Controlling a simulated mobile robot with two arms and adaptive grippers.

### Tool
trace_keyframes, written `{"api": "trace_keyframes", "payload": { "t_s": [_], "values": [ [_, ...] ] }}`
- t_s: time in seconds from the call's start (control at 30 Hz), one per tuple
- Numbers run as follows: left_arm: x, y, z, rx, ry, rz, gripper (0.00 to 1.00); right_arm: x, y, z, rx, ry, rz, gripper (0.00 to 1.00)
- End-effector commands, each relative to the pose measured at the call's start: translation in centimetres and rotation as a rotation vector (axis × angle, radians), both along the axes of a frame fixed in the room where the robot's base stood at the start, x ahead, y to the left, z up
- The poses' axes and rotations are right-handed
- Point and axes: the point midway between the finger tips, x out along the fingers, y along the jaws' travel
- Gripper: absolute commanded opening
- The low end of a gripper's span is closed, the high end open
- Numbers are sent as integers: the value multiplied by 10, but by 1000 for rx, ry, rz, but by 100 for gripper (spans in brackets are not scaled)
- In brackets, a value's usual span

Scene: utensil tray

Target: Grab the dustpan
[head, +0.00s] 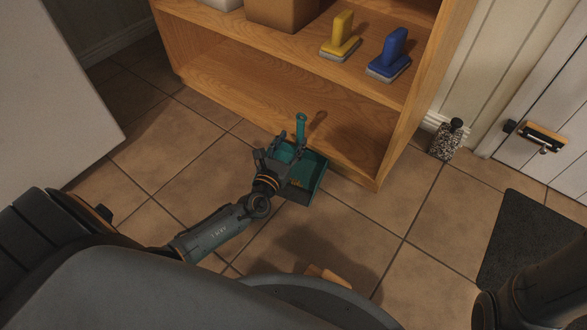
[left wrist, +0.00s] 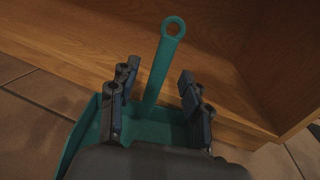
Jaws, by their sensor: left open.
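The teal dustpan (head: 313,178) stands on the tiled floor in front of the wooden shelf's lower opening. Its handle (head: 300,130) points up toward the shelf and ends in a ring, seen clearly in the left wrist view (left wrist: 160,65). My left gripper (head: 279,147) is open above the dustpan. In the left wrist view its two fingers (left wrist: 156,88) stand on either side of the handle, with gaps to it on both sides. The gripper body hides part of the pan. My right gripper does not show; only a dark part of my body is at the lower right.
The wooden shelf (head: 270,97) holds a yellow brush (head: 341,37), a blue brush (head: 389,56) and a brown box (head: 281,12). A speckled doorstop-like block (head: 446,140) stands by the wall. A dark mat (head: 527,236) lies at right. A small tan piece (head: 327,277) lies on the floor.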

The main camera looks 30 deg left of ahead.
Motion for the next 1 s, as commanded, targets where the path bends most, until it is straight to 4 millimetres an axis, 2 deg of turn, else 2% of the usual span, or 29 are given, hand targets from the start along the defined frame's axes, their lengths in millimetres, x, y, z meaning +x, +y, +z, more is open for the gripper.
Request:
{"api": "trace_keyframes", "payload": {
  "t_s": [0.17, 0.37, 0.5, 0.77, 0.8, 0.83, 1.0],
  "values": [
    [12, 1, -2, -2, -1, 1, 48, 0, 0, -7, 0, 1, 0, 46],
    [41, -1, -8, -5, -3, 2, 48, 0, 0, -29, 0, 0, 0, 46],
    [57, 1, -6, -2, -1, 2, 48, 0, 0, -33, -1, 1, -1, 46],
    [60, 2, -4, -1, 1, 0, 48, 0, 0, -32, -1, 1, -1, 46],
    [60, 2, -4, -1, 1, 0, 46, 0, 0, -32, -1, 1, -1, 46],
    [60, 2, -4, -1, 1, 0, 40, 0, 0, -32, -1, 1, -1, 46],
    [60, 1, -4, -1, 1, 0, 5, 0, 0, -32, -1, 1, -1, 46]
  ]
}}
